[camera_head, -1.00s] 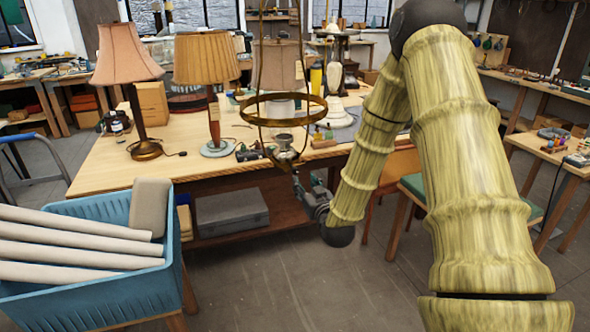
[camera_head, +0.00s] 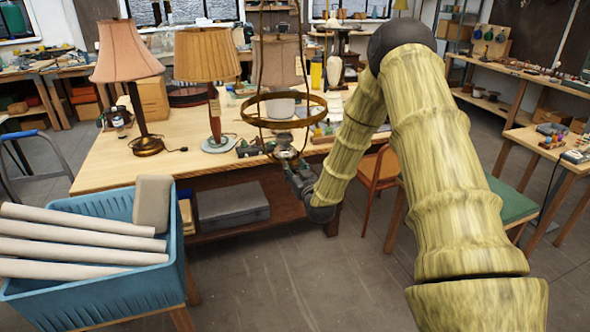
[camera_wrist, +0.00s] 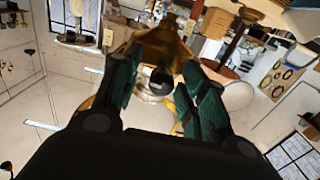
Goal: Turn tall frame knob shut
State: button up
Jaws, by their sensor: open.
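The tall brass lamp frame (camera_head: 284,98), with a wide ring, stands in the middle of the head view in front of the workbench. My gripper (camera_head: 289,158) is at the frame's lower end, below the ring, and is small there. In the wrist view my gripper (camera_wrist: 162,85) is open, with a dark green finger on each side. A dark round end (camera_wrist: 161,78), which looks like the knob, shows between the fingers. Brass-coloured metal (camera_wrist: 152,42) lies just beyond it. I cannot tell whether the fingers touch the knob or how it is turned.
The workbench (camera_head: 110,165) carries a pink-shaded lamp (camera_head: 125,52), a pleated-shade lamp (camera_head: 207,55) and small parts. A blue crate (camera_head: 95,300) with pale rolls stands at front left. A chair (camera_head: 378,168) is behind my arm. The floor at front centre is clear.

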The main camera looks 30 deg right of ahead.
grip_shut()
jog(key=shift+f+n+b, duration=0.1)
jog(key=shift+n+b, duration=0.2)
jog(key=shift+b, duration=0.15)
jog(key=n+b, duration=0.1)
jog(key=b, duration=0.1)
jog(key=n+b, duration=0.2)
jog(key=shift+a+f, duration=0.15)
jog(key=shift+f, duration=0.05)
jog(key=n+b, duration=0.5)
jog(key=shift+a+n, duration=0.1)
jog(key=shift+n, duration=0.2)
jog(key=n+b, duration=0.5)
jog(key=b, duration=0.1)
jog(key=shift+f, duration=0.1)
jog(key=n+b, duration=0.3)
jog(key=shift+n+b, duration=0.4)
jog(key=shift+r, duration=0.2)
